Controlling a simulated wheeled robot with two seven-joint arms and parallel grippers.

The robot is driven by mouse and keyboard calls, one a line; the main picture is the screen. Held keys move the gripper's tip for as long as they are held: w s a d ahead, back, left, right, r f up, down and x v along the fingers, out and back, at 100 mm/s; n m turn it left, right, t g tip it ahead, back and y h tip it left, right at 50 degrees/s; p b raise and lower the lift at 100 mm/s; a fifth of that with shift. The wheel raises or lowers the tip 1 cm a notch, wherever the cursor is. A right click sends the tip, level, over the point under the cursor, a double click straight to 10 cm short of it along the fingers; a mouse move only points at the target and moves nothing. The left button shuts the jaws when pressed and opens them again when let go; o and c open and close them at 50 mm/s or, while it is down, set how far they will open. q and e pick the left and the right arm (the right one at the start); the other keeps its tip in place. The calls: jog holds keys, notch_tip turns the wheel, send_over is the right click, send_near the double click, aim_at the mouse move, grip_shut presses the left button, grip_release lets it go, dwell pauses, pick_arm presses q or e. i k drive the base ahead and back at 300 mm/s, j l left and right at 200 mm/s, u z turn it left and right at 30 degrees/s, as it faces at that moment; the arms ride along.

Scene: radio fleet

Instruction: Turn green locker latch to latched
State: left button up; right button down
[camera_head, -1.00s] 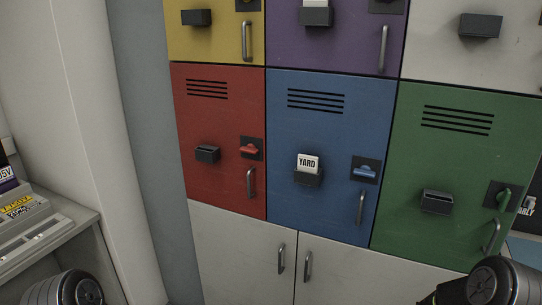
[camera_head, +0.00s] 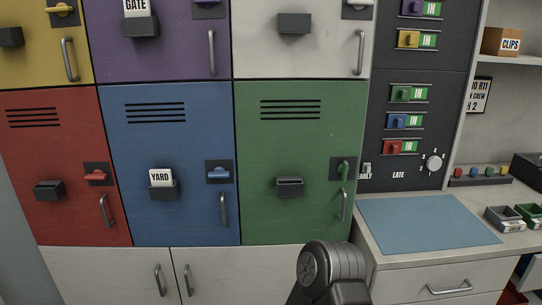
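The green locker (camera_head: 292,140) is at the middle right of the locker bank, with its door closed. Its green latch (camera_head: 344,170) sits on a dark plate near the door's right edge, and its knob stands upright. A grey handle (camera_head: 344,205) is below the latch, and an empty-looking black card holder (camera_head: 290,186) is to the left. One of my arm links shows at the bottom, below the green locker. Neither gripper's fingers are in view.
The red locker's latch (camera_head: 96,174) and blue locker's latch (camera_head: 218,172) lie horizontal. A dark panel (camera_head: 415,125) with coloured sliders stands right of the lockers. A desk with a blue mat (camera_head: 425,224) juts out at the lower right.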

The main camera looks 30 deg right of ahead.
aim_at(343, 168)
jog(key=z, duration=1.4)
